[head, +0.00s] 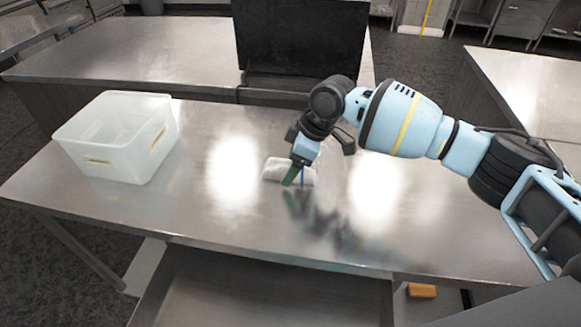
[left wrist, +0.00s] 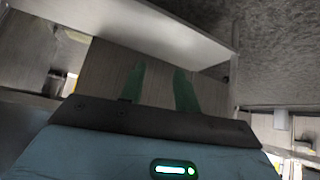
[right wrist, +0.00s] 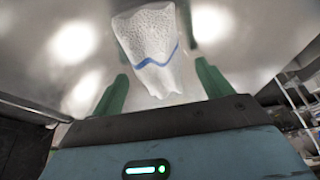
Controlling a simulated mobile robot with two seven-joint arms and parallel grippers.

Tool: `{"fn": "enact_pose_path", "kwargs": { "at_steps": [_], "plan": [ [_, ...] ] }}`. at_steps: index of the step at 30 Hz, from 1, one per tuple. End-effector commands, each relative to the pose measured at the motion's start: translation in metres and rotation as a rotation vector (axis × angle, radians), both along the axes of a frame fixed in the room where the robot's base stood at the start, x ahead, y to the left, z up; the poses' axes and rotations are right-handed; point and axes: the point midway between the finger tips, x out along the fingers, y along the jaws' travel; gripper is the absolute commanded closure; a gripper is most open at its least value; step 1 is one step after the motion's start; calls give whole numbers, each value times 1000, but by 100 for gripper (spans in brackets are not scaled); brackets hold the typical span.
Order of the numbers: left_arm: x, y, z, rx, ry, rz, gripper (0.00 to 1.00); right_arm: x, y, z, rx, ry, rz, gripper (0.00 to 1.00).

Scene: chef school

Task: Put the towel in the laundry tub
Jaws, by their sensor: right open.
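The towel (head: 274,171) is a small white folded cloth with a blue stripe, lying on the steel table right of centre. The laundry tub (head: 128,168) is a translucent white box with handle slots, at the table's left; it looks empty. My right gripper (head: 291,179) is at the towel, pointing down, partly covering it. In the right wrist view the towel (right wrist: 147,38) lies ahead of and between the spread green fingers, with no grip visible. My left gripper (left wrist: 159,72) shows only in its wrist view, its fingers apart with nothing between them.
The steel table (head: 215,215) is clear between tub and towel, with bright reflections. A dark panel (head: 300,45) stands behind the table. Another steel table (head: 150,50) is at the back, and one more (head: 540,95) is at the right. A small orange block (head: 422,291) lies below the table.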

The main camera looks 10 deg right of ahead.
Motion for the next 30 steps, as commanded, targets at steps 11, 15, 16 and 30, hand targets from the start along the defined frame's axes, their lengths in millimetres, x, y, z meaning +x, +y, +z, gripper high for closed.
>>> {"fn": "enact_pose_path", "kwargs": {
  "at_steps": [11, 15, 16, 30],
  "plan": [
    [0, 0, 0, 1, 0, 1, 68, 0, 0, 1, 0, 0, 0, 62],
    [0, 0, 0, 1, 0, 1, 68, 0, 0, 1, 1, -1, 0, 74],
    [0, 0, 0, 1, 0, 1, 68, 0, 0, 1, 1, -1, 0, 74],
    [-1, 0, -2, 0, 4, 1, 68, 1, 0, 29, 3, -3, 1, 75]
  ]
}}
